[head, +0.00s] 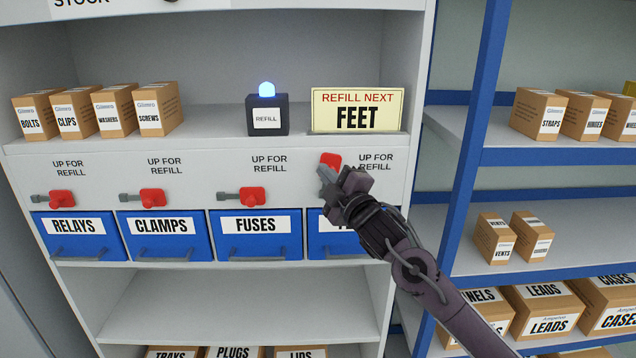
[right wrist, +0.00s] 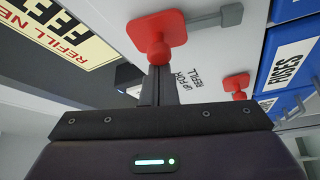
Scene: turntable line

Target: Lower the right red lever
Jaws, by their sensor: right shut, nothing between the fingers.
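The right red lever (head: 331,160) shows above my right gripper in the head view, at the height of the "UP FOR REFILL" label and higher than the other levers. Its lower part is hidden by the gripper. In the right wrist view the lever's red plate and round knob (right wrist: 157,32) are at the top, with a grey bar beside them. My right gripper (head: 332,180) is shut and empty. Its fingertips (right wrist: 158,72) are right at the knob; I cannot tell whether they touch it. My left gripper is not in view.
Three other red levers, one by the fuses drawer (head: 252,196), lie level to the left above blue drawers. A sign reading "REFILL NEXT FEET" (head: 357,110) and a refill box (head: 267,117) with a lit blue lamp stand on the shelf above. A blue rack post (head: 478,120) stands right.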

